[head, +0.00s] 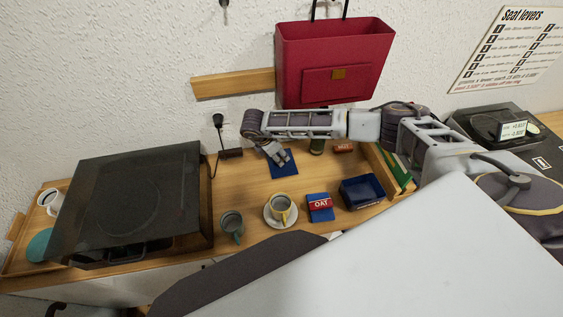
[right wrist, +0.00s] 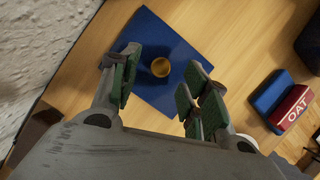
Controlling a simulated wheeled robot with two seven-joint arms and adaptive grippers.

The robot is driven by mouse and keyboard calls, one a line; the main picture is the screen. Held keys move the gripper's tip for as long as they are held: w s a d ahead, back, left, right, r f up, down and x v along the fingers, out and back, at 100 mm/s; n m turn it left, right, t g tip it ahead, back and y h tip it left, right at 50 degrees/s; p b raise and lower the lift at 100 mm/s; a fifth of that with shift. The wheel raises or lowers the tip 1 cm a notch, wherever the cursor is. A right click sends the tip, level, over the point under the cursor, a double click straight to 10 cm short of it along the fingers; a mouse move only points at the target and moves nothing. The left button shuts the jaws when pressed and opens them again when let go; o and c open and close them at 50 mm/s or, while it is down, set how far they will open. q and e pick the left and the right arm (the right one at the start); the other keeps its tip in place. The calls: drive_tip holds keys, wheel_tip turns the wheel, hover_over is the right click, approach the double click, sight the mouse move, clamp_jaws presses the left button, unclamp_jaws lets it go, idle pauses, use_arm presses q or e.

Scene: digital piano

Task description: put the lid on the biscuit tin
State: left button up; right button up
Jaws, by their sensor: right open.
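The lid is a flat blue square with a round yellowish knob. It lies on the wooden counter in the head view (head: 286,169) and fills the upper middle of the right wrist view (right wrist: 167,38). My right gripper (head: 279,159) is open above it, and in the right wrist view my right gripper's fingers (right wrist: 165,84) stand on either side of the knob, apart from it. The biscuit tin (head: 362,193) is a dark blue open box on the counter, right of the lid and nearer the front. My left gripper is not in view.
A yellow cup (head: 281,203) on a saucer and a grey-green mug (head: 231,222) are further left. A small brown-red box (head: 343,147) lies behind.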

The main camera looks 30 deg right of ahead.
drive_tip(key=shift+x, duration=1.35)
drive_tip(key=shift+s, duration=0.1)
clamp_jaws()
